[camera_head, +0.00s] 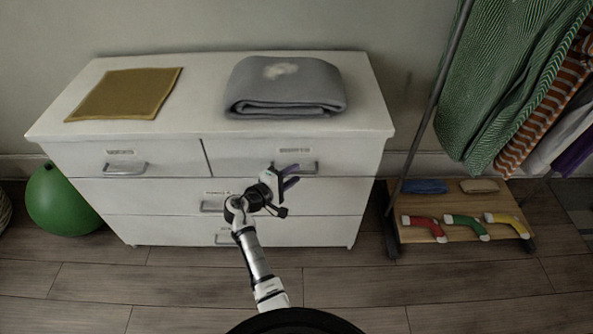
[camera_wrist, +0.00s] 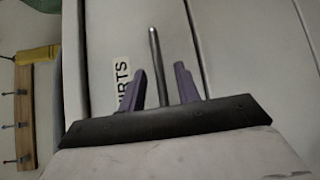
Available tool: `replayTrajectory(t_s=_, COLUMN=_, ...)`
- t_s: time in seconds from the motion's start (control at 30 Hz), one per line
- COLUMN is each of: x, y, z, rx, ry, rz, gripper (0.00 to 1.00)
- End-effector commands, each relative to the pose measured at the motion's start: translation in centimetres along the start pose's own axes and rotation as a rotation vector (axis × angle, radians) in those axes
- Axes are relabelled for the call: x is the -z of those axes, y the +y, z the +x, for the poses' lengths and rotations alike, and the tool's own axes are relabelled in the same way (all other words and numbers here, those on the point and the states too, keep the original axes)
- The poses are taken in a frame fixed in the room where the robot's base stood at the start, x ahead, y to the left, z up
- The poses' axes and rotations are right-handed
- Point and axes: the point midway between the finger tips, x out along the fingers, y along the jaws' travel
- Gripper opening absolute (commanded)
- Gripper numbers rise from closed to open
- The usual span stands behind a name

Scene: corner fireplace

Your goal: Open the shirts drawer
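The white dresser (camera_head: 155,232) has a shirts drawer at top right (camera_head: 236,160), which looks shut. Its label (camera_head: 295,149) reads "IRTS" in the wrist view (camera_wrist: 123,75), partly hidden by a finger. The drawer's metal bar handle (camera_head: 313,167) also shows in the wrist view (camera_wrist: 154,45). My gripper (camera_head: 296,175) is at this handle. In the wrist view its two purple fingers (camera_wrist: 159,69) stand apart, one on each side of the bar, with a visible gap on both sides. The gripper is open and holds nothing.
A folded grey cloth (camera_head: 285,90) and a flat mustard cloth (camera_head: 125,94) lie on the dresser top. A green ball (camera_head: 62,203) is at its left. A clothes rack with a wooden base (camera_head: 450,218) stands at its right. The floor in front is clear.

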Motion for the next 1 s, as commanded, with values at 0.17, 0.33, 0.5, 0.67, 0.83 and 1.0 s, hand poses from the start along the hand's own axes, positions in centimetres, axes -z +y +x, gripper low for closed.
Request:
replayTrajectory(t_s=0.17, x=0.0, y=0.1, z=1.7, rx=-0.001, ry=0.000, rz=0.001, gripper=0.33)
replayTrajectory(t_s=0.33, x=0.0, y=0.0, z=2.1, rx=-0.001, ry=0.001, rz=0.001, gripper=0.33)
replayTrajectory(t_s=0.5, x=0.0, y=0.0, z=2.1, rx=-0.001, ry=0.001, rz=0.001, gripper=0.33)
replayTrajectory(t_s=0.67, x=0.0, y=0.0, z=2.1, rx=-0.001, ry=0.001, rz=0.001, gripper=0.13)
replayTrajectory(t_s=0.83, x=0.0, y=0.0, z=2.1, rx=-0.001, ry=0.001, rz=0.001, gripper=0.00)
replayTrajectory(t_s=1.0, x=0.0, y=0.0, z=2.1, rx=-0.001, ry=0.001, rz=0.001, gripper=0.00)
